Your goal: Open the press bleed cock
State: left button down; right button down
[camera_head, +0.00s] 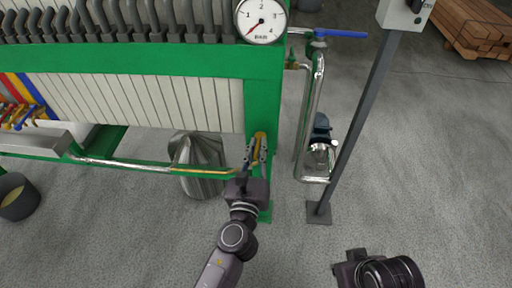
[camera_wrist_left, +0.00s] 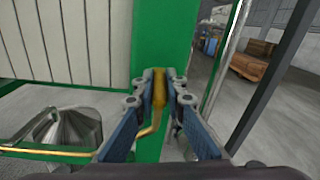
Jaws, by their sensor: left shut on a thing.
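The press bleed cock shows as a yellow handle (camera_head: 260,136) against the green end post of the press. In the left wrist view the yellow handle (camera_wrist_left: 159,88) stands upright between the fingers. My left gripper (camera_head: 257,150) is shut on this handle. Its fingers hide parts of the cock. A thin yellow pipe (camera_head: 205,170) runs left from near the gripper. A dark part of my right arm shows at the bottom right; its fingers cannot be made out.
A pressure gauge (camera_head: 261,20) sits above, its red needle at the low end. A blue-handled valve (camera_head: 340,34) and steel pipes stand to the right, beside a grey post (camera_head: 362,115). A steel vessel (camera_head: 199,163) stands left of the gripper. A bucket (camera_head: 14,197) is far left.

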pick_arm(q)
jog(key=c, duration=2.2)
grip_release()
jog(key=shift+c, duration=0.2)
jog(key=s+a, duration=0.1)
jog(key=s, duration=1.1)
jog(key=shift+a, duration=0.35)
